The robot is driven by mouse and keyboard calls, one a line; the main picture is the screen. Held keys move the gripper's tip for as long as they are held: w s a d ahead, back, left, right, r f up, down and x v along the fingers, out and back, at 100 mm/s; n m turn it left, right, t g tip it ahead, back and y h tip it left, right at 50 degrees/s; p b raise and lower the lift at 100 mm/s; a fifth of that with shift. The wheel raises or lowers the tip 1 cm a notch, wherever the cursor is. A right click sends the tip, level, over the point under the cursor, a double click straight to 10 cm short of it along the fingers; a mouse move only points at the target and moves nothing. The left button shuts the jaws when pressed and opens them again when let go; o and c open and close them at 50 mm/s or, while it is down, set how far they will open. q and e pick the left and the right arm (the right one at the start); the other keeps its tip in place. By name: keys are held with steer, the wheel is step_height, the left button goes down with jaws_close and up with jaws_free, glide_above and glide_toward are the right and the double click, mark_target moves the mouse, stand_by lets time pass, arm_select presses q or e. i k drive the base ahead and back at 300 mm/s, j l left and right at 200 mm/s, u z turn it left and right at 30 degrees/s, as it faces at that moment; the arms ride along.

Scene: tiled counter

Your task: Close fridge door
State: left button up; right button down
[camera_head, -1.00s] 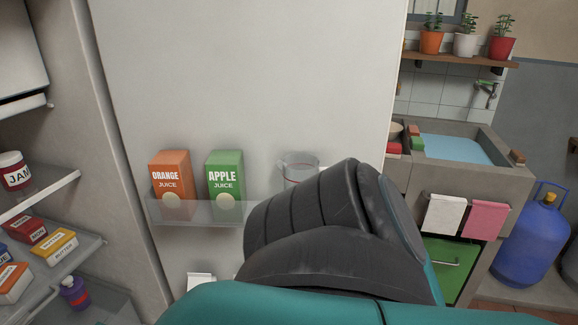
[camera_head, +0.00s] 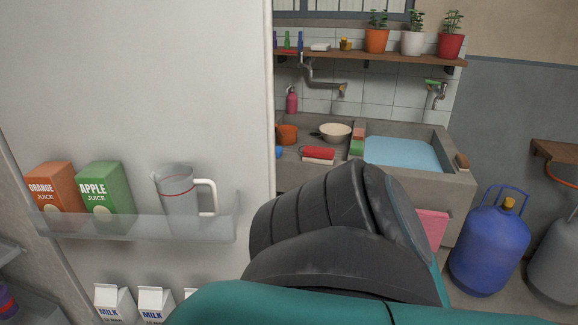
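The fridge door (camera_head: 140,90) stands open at the left, its pale inner face toward me and its free edge near the picture's middle. A clear door shelf (camera_head: 140,228) holds an orange juice carton (camera_head: 52,188), a green apple juice carton (camera_head: 104,190) and a glass jug (camera_head: 178,190). Milk cartons (camera_head: 155,302) show below it. A small part of the fridge interior (camera_head: 12,285) shows at the lower left. One of my arms, teal and black, fills the lower middle in front of the door's free edge. Neither gripper is in view; contact with the door cannot be told.
Beyond the door edge is a stone sink counter (camera_head: 455,190) with a water-filled basin (camera_head: 400,152) and a pan (camera_head: 334,131). A blue gas cylinder (camera_head: 490,245) stands on the floor at the right. Potted plants (camera_head: 411,42) line a wall shelf (camera_head: 390,57).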

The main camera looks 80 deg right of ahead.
mark_target(147, 85)
steer(key=k+l, duration=0.7)
steer(key=l, duration=0.2)
steer(key=k+l, duration=0.1)
steer(key=l, duration=0.2)
steer(key=k+l+z, duration=0.1)
steer(key=l, duration=1.1)
steer(key=i+l, duration=0.15)
steer(key=i, duration=0.35)
